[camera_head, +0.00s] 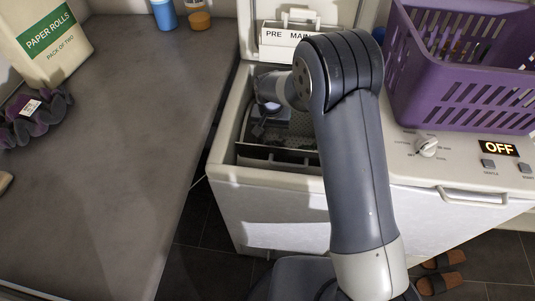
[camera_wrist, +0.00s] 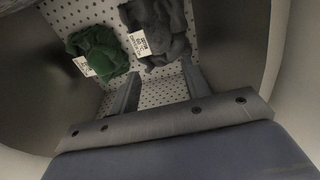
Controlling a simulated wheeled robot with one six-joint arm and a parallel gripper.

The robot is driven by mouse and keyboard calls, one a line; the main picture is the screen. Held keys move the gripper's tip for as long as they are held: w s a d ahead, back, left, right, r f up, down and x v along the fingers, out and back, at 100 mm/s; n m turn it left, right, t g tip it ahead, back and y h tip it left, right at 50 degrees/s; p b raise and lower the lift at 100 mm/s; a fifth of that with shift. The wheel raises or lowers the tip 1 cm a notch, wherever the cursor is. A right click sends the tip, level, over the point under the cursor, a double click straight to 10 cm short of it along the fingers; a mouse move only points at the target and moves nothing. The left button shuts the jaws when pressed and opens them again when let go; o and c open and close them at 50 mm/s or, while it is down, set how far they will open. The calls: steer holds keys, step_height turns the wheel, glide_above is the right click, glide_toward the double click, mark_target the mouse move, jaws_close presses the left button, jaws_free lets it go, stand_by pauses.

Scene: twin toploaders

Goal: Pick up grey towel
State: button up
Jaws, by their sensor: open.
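The grey towel (camera_wrist: 158,28) is a crumpled dark grey cloth with a white tag. It lies on the perforated white floor of the drum at the top of the wrist view. My gripper (camera_wrist: 158,88) is open inside the drum, with its two fingers apart and nothing between them. The fingertips point toward the towel and end just short of it in the picture; the exact gap in depth is hard to tell. In the head view my arm reaches down into the open toploader (camera_head: 232,150), and the towel cannot be made out there.
A green cloth (camera_wrist: 98,52) with a white tag lies left of the towel. Dark drum walls (camera_wrist: 222,45) close in on both sides. A purple basket (camera_head: 460,70) stands on the machine at right. Paper rolls (camera_head: 45,40) and a dark purple ruffled item (camera_head: 35,115) are on the left counter (camera_head: 120,130).

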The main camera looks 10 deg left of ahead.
steer(key=f, duration=0.9)
steer(key=shift+w+p, duration=0.3)
steer(key=shift+w, duration=0.05)
steer(key=shift+c, duration=0.5)
jaws_close()
